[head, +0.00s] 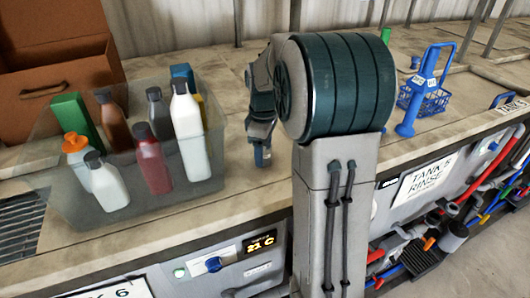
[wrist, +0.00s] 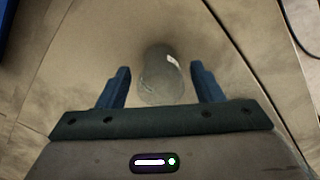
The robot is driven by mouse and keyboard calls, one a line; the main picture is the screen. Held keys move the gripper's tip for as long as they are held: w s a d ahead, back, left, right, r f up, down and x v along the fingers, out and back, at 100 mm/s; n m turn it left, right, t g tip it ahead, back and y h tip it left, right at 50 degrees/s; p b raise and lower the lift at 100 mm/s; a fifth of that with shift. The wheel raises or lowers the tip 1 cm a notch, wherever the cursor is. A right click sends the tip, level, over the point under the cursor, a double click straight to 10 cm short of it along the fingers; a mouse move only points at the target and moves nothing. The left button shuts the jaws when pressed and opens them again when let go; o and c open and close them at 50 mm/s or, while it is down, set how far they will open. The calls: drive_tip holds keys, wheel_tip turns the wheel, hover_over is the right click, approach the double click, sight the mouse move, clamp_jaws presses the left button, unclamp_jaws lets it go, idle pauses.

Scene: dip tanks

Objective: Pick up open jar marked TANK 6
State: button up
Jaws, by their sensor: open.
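A clear, see-through jar (wrist: 160,84) stands on the worktop in the wrist view. A small white label shows near its upper right side, too small to read. My gripper (wrist: 160,68) is open, with one blue finger on each side of the jar and a gap visible at both sides. In the head view my gripper (head: 262,157) points down over the worktop, left of my arm's large dark joint. I cannot make out the jar in the head view.
A translucent bin (head: 130,205) of bottles stands left of my gripper, with a brown open box (head: 60,75) behind it. A blue wire basket (head: 430,98) with blue bottles is to the right. Tank fronts labelled TANK 6 (head: 112,290) and TANK 5 RINSE (head: 424,177) line the near edge.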

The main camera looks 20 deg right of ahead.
drive_tip(key=shift+f, duration=0.75)
drive_tip(key=c, duration=1.1)
drive_tip(key=shift+o, duration=0.2)
drive_tip(key=shift+r, duration=0.1)
